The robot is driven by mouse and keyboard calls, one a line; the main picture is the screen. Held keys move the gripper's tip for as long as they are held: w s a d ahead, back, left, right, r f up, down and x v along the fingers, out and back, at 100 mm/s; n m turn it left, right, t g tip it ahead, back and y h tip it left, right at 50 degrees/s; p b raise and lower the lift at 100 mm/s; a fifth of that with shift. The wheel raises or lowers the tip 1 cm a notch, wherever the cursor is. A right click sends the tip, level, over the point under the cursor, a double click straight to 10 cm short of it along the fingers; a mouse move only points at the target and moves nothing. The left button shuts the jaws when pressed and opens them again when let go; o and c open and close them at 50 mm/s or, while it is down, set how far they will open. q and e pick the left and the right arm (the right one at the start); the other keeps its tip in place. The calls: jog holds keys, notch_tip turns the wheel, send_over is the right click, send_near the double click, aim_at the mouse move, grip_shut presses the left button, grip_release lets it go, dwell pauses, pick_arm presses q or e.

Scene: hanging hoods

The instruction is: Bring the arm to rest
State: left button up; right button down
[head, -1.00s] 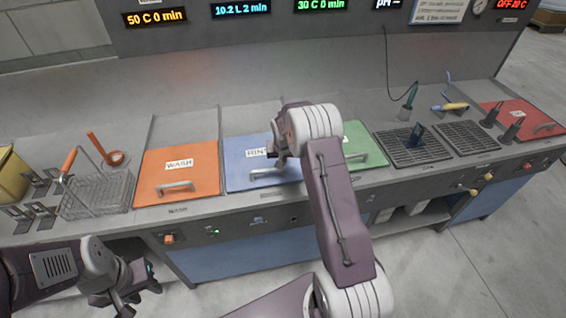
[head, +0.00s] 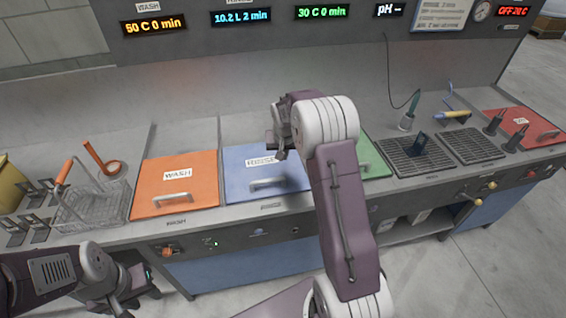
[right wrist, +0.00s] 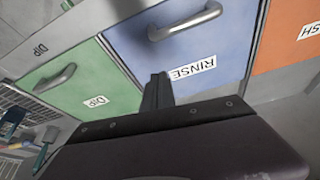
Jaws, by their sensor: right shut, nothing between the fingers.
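My right arm rises through the middle of the head view, and its gripper (head: 279,152) hangs above the blue rinse lid (head: 238,180). In the right wrist view the right gripper (right wrist: 155,78) shows its fingers together with nothing between them, over the blue rinse lid (right wrist: 195,45). My left gripper (head: 128,295) is low at the left, in front of the counter. Its fingers are partly cut by the frame edge and small, so I cannot tell its opening.
An orange wash lid (head: 175,184) and a green lid (head: 372,160) flank the blue one. Drain grates (head: 405,153) and a red lid (head: 515,128) lie right. Floor in front of the counter is clear.

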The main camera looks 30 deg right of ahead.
jog(key=s+a+r, duration=0.1)
jog(key=a+r, duration=0.4)
jog(key=r, duration=0.1)
jog(key=s+a+n+y, duration=0.1)
jog(key=s+a+n, duration=0.1)
jog(key=s+a, duration=0.45)
jog(key=s+a+f+n+g, duration=0.1)
jog(key=s+f, duration=0.2)
jog(key=s, duration=0.6)
jog(key=s+f+n+g, duration=0.1)
jog(key=s+f, duration=0.3)
jog(key=s, duration=0.5)
jog(key=shift+s+a+g+y, duration=0.15)
jog(key=shift+a+g+y, duration=0.15)
jog(key=shift+a+y, duration=0.1)
